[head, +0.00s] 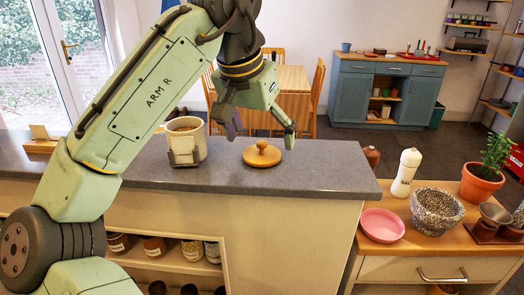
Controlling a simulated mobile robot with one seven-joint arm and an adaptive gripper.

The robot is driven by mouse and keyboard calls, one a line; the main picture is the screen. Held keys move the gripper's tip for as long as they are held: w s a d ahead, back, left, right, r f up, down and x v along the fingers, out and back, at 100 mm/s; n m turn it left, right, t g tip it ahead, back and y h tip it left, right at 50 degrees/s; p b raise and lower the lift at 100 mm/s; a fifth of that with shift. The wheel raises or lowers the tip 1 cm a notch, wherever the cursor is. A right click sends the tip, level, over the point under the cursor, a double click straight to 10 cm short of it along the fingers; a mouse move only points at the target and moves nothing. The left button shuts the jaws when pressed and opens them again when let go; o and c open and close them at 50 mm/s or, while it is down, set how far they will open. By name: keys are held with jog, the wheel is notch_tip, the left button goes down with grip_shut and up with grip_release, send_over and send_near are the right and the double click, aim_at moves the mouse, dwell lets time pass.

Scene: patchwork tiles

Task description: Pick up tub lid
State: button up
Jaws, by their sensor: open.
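The tub lid (262,154) is a round, tan wooden disc with a small knob on top. It lies flat on the grey counter (312,178), near the middle of the head view. My gripper (263,134) is open, with its two fingers spread, and it appears above the lid, one finger to the left and one to the right. The gripper appears empty. How high it is over the lid I cannot tell. A cream tub (185,142) stands on the counter to the left of the lid, with a brown top or filling.
A grey holder (184,157) is at the tub's front. To the right, a lower wooden counter bears a pink plate (382,225), a stone mortar (436,208), a white mill (405,172) and a potted plant (480,185). The grey counter right of the lid is clear.

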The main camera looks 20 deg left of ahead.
aim_at(261, 142)
jog(key=shift+x, duration=1.6)
jog(key=shift+a, duration=0.15)
jog(key=shift+c, duration=0.3)
jog(key=shift+r, duration=0.1)
jog(key=c, duration=1)
